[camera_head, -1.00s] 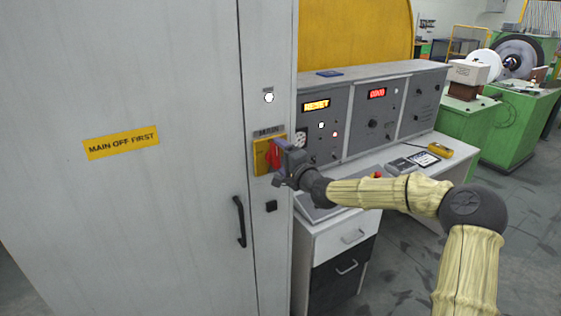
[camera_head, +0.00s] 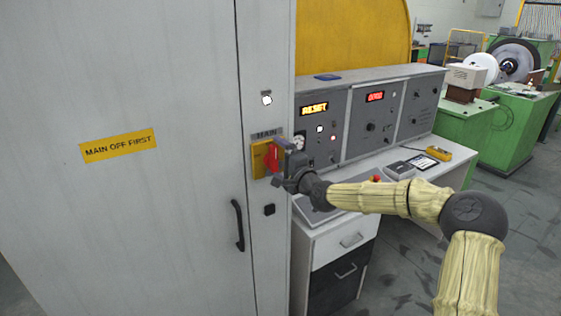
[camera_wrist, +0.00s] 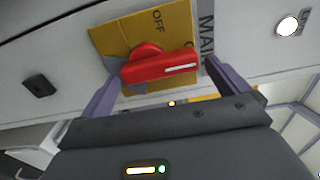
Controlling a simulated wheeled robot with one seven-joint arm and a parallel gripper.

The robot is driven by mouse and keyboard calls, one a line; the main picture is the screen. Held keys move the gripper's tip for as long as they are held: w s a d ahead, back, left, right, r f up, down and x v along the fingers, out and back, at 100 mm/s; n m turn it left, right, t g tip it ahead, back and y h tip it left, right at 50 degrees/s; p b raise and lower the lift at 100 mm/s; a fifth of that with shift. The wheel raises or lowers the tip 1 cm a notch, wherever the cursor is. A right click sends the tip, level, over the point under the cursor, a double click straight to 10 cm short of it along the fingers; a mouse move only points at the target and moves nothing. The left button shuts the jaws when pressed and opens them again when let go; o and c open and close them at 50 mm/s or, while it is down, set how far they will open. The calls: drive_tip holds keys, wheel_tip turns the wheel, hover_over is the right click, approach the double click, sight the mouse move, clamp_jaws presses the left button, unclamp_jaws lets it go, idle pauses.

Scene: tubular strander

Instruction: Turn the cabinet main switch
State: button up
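The cabinet main switch is a yellow plate (camera_head: 259,158) with a red handle (camera_head: 272,157), under a MAIN label (camera_head: 267,134) on the grey cabinet. In the wrist view the red handle (camera_wrist: 160,66) has its white mark toward the MAIN label (camera_wrist: 206,35); the OFF lettering (camera_wrist: 157,20) is off to its side. In the head view the handle stands about upright. My gripper (camera_head: 283,160) is at the switch. In the wrist view its two purple fingers (camera_wrist: 162,80) are spread wide, one near each end of the handle; contact cannot be told.
The cabinet has a black door handle (camera_head: 238,225), a lit white lamp (camera_head: 267,100) and a yellow MAIN OFF FIRST sign (camera_head: 118,145). A control desk (camera_head: 385,170) with displays stands close on the right, beneath my arm. Green machines (camera_head: 510,120) stand farther back.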

drive_tip(key=b+v, duration=0.4)
drive_tip(key=v, duration=1.3)
drive_tip(key=shift+b, duration=0.3)
drive_tip(key=shift+s+d, duration=0.15)
drive_tip(key=s+a+f+n+g+h, duration=0.15)
drive_tip(key=s+f+n+g, duration=0.25)
drive_tip(key=f, duration=0.6)
drive_tip(key=s+a+f+n+g+h, duration=0.1)
drive_tip(key=s+f+n+g+h, duration=0.25)
drive_tip(key=f, duration=0.65)
drive_tip(key=s+d+n+g+h, duration=0.2)
drive_tip(key=s+d, duration=0.3)
drive_tip(key=s, duration=0.3)
drive_tip(key=s+d+n+g+h, duration=0.2)
drive_tip(key=s+d, duration=0.4)
drive_tip(key=s, duration=0.3)
drive_tip(key=shift+d+g+h, duration=0.3)
drive_tip(key=shift+g+h, duration=0.15)
drive_tip(key=shift+h, duration=0.05)
